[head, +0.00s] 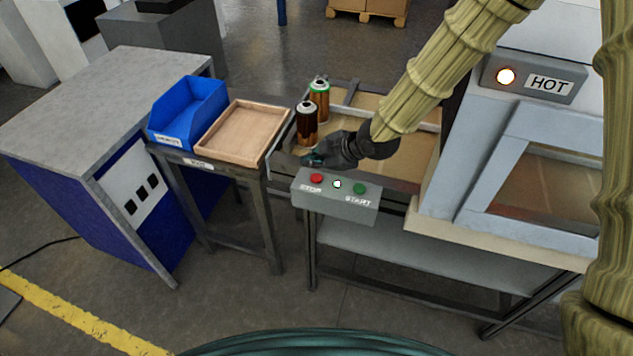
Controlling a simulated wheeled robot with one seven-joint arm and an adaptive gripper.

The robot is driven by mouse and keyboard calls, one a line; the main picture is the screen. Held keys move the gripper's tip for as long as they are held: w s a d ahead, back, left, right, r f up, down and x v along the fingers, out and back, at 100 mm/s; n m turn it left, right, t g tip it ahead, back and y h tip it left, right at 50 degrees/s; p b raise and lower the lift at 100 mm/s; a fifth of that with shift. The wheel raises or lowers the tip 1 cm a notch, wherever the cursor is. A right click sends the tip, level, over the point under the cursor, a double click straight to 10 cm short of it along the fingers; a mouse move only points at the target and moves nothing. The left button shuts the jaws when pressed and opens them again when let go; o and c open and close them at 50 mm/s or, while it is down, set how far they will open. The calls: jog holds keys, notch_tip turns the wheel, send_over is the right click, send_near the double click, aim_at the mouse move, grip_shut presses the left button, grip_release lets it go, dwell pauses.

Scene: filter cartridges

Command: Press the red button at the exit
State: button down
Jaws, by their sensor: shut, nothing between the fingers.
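The red button (317,178) sits at the left end of a grey control box (337,202) with the word STOP below it. A white light or button (337,184) is in the middle, and a green button (360,189) marked START is on the right. My gripper (312,160) is just above and behind the red button, pointing left, with a small gap in the picture. I cannot tell its exact height. Its fingers are small and dark here, shut and empty.
Two filter cartridges, one dark-topped (306,124) and one green-topped (319,100), stand behind my gripper on the conveyor (405,160). A wooden tray (240,133) and blue bin (188,110) are to the left. A machine with a lit HOT sign (548,83) stands right.

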aim_at(314, 179)
jog(key=shift+f+b, duration=0.55)
jog(key=shift+f, duration=0.75)
jog(key=shift+f, duration=0.2)
dwell(0.3)
jog(key=shift+f+b, duration=0.2)
jog(key=shift+b, duration=0.1)
jog(key=shift+f, duration=0.4)
dwell(0.8)
jog(key=shift+r, duration=0.1)
dwell(0.4)
jog(key=shift+r+p, duration=0.35)
jog(key=shift+r, duration=0.4)
jog(key=shift+r+p, duration=1.75)
jog(key=shift+r, duration=0.8)
